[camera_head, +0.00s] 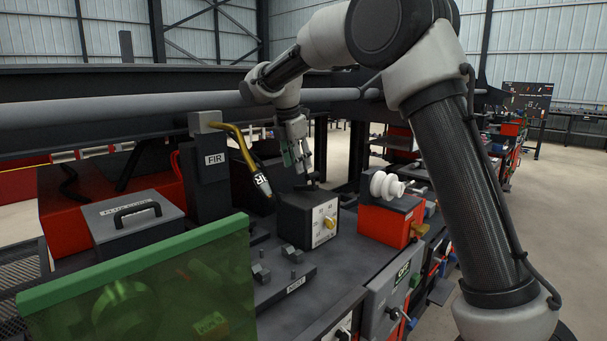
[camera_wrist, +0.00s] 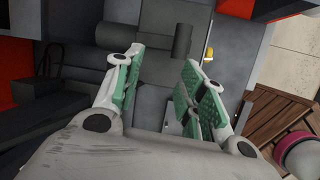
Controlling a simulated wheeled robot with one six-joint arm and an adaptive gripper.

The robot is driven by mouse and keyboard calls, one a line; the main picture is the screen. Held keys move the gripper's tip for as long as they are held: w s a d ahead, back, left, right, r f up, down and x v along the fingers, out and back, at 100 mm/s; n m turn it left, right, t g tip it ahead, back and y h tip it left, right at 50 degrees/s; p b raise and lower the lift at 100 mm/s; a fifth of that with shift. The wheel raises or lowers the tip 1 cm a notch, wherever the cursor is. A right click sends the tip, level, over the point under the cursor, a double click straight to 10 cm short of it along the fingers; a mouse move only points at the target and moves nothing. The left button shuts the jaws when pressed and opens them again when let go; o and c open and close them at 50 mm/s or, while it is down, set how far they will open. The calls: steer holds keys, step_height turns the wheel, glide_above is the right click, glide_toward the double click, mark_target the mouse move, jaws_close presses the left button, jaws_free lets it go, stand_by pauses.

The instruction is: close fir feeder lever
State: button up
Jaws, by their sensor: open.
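My gripper (camera_head: 297,158) has green finger pads and hangs above and behind a dark box (camera_head: 296,215) with a white dial face and yellow knob. In the wrist view my gripper (camera_wrist: 164,62) is open, its fingers well apart, with nothing held between them. A dark grey block with a rounded bar (camera_wrist: 160,45) lies beyond the fingertips; I cannot tell whether this is the feeder lever. A dark post marked FIR (camera_head: 214,163) stands left of the gripper. A yellow torch (camera_head: 243,150) hangs from it. No lever is clearly identifiable in the head view.
A red box with white spools (camera_head: 387,187) stands right of the dial box. A green translucent screen (camera_head: 150,285) fills the lower left. A grey case with a handle (camera_head: 135,217) sits behind it. Small fixtures (camera_head: 262,272) stand on the bench front. Open floor lies at right.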

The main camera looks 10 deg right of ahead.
mark_target(312, 176)
steer(key=shift+d+r+n+h, duration=0.25)
steer(key=shift+d+r+h, duration=0.15)
steer(key=shift+d, duration=0.15)
steer(key=shift+d+r+n+h, duration=0.25)
steer(key=shift+d+r+h, duration=0.15)
steer(key=shift+d, duration=0.15)
steer(key=shift+s+d+f, duration=0.15)
steer(key=shift+s+d, duration=0.05)
steer(key=x, duration=0.7)
steer(key=shift+f, duration=0.35)
steer(key=shift+s, duration=0.1)
jaws_close()
